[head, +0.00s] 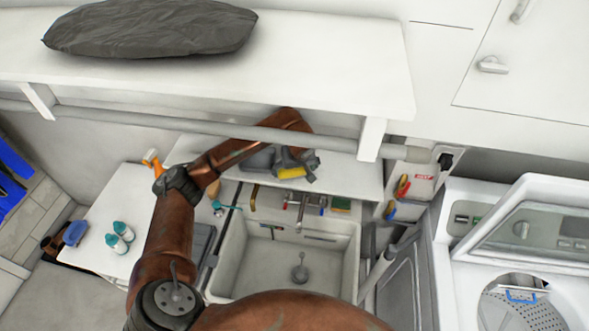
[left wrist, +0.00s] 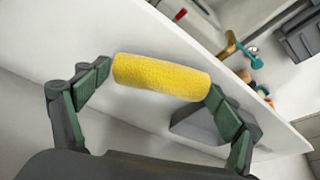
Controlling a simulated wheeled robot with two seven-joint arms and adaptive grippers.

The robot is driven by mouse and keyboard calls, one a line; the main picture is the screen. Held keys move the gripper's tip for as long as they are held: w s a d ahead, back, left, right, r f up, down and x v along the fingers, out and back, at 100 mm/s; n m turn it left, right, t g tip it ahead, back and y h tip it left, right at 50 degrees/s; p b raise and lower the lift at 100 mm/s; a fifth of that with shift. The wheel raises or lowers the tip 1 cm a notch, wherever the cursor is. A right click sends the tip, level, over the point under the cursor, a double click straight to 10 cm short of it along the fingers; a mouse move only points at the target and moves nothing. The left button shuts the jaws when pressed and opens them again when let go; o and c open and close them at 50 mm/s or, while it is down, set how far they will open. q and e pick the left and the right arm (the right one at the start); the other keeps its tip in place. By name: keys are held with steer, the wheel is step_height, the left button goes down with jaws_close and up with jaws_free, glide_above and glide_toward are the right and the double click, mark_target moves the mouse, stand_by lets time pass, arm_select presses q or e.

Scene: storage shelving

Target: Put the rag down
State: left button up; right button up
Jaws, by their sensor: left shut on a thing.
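The yellow rag (head: 291,172) is a rolled, fuzzy bundle at the white shelf above the sink. It also shows in the left wrist view (left wrist: 160,77), lying crosswise between my fingers. My left gripper (head: 293,170) is shut on it, and in the left wrist view the green finger pads of the left gripper (left wrist: 162,86) press on its two ends. The white shelf (head: 348,180) is under or just behind the rag; I cannot tell if they touch. My right gripper is not in view.
The sink (head: 235,262) lies below the shelf, with taps (head: 305,208) at its back. A wide upper shelf (head: 330,60) holds a dark bag (head: 150,28). Bottles (head: 118,238) stand on the left counter. A washer (head: 520,245) stands at right. The shelf's right end is bare.

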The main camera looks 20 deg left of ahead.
arm_select(q)
steer(key=shift+f, duration=0.1)
steer(key=o, duration=0.9)
steer(key=shift+o, duration=0.7)
steer(key=shift+r, duration=0.35)
steer(key=b+v, duration=0.2)
steer(key=v, duration=0.9)
steer(key=shift+s+d+r, duration=0.15)
steer(key=shift+d+r, duration=0.05)
